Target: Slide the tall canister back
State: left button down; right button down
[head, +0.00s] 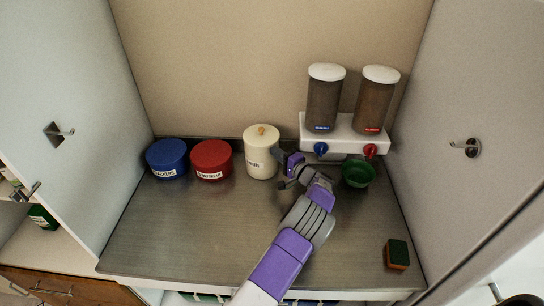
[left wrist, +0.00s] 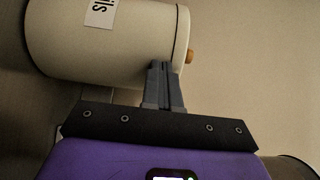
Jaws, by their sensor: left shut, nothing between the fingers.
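The tall canister (head: 261,153) is cream-white with a lid, a small orange-tan knob and a label. It stands upright near the back wall, right of two shorter tubs. In the left wrist view the canister (left wrist: 100,40) appears on its side, with its knob to the right. My left gripper (head: 277,154) is at the canister's right side in the head view. Its fingers (left wrist: 163,68) are shut together with nothing between them, close to the canister wall near the lid. I cannot tell whether they touch it. My right gripper is not in view.
A blue tub (head: 167,158) and a red tub (head: 211,160) stand left of the canister. A two-jar dispenser (head: 343,133) is at the back right, with a green bowl (head: 357,174) below. A sponge (head: 397,254) lies front right. The counter's front left (head: 180,230) is clear.

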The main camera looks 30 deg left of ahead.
pick_arm(q)
jog(key=b+v, duration=0.1)
jog(key=v, duration=0.9)
jog(key=shift+b, duration=0.3)
